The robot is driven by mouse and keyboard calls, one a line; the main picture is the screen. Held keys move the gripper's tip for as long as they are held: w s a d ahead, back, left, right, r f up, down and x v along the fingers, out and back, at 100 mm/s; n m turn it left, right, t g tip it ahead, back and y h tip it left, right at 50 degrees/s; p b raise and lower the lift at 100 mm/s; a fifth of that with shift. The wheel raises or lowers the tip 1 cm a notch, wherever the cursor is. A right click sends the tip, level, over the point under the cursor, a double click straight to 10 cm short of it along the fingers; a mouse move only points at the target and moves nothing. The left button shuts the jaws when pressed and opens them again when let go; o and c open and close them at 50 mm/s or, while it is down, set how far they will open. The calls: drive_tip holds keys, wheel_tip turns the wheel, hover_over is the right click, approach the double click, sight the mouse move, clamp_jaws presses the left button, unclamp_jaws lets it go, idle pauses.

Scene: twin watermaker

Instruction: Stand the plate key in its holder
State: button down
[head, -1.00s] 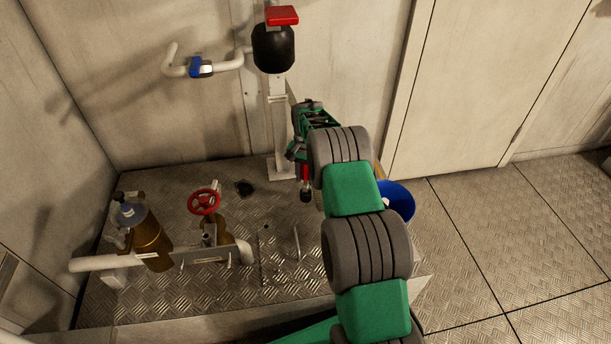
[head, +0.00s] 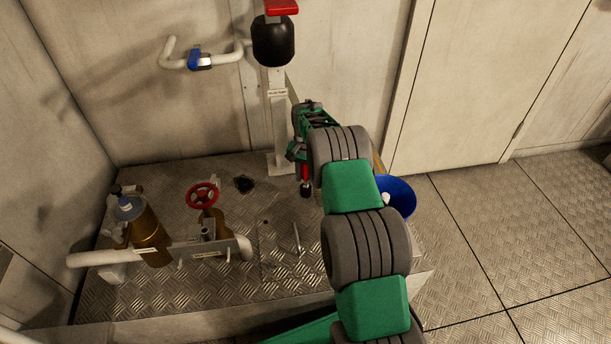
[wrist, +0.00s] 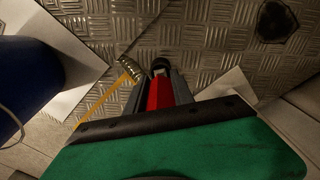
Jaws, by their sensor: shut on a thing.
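My gripper (head: 302,160) points down above the raised plate floor, in front of the white post. It is shut on a red-handled tool (head: 305,178) with a dark round end, which I take to be the plate key. In the wrist view the red handle (wrist: 160,92) lies between the two grey fingers, its dark end pointing away from me. The dark end looks clear of the floor, but the gap is hard to judge. I cannot tell for certain which fitting is the holder; a short metal rod (head: 297,240) stands on a floor plate to the left of my arm.
A blue bucket (head: 400,197) stands right of my arm. A yellow-handled brass-ended thing (wrist: 130,70) lies beside my fingers. A red handwheel (head: 202,195), brass cylinder (head: 150,240) and white pipe (head: 90,259) crowd the left. A black-capped post (head: 277,120) rises behind.

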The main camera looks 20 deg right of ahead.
drive_tip(key=shift+f, duration=0.15)
drive_tip(key=c, duration=1)
unclamp_jaws()
wheel_tip(320, 180, up, 8)
drive_tip(key=p, duration=0.2)
drive_tip(key=shift+p, duration=0.35)
